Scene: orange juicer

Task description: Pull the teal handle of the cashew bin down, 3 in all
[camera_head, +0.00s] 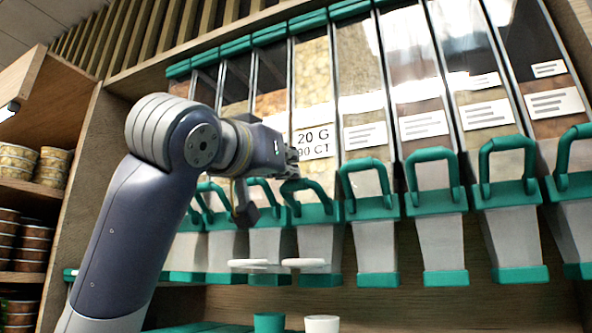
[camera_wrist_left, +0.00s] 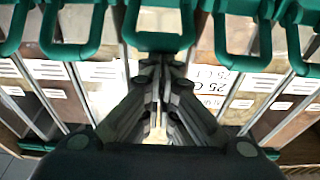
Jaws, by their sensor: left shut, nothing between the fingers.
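My left gripper (camera_head: 292,163) is shut and empty, its fingertips at the top of a teal handle (camera_head: 316,186). This handle is on the bin (camera_head: 313,80) of pale tan pieces with a larger price label; I cannot read a name that marks it as cashew. In the left wrist view the shut fingers (camera_wrist_left: 162,62) are right by the lower bar of the middle teal handle (camera_wrist_left: 160,41). I cannot tell whether they touch it. My right gripper is not in view.
Similar bins with teal handles stand close on both sides, such as the handle (camera_head: 366,166) to the right. Two white discs (camera_head: 304,262) are below the bins. A teal cup (camera_head: 268,322) and a white cup (camera_head: 321,323) stand lower. Shelves of tubs (camera_head: 52,166) are at left.

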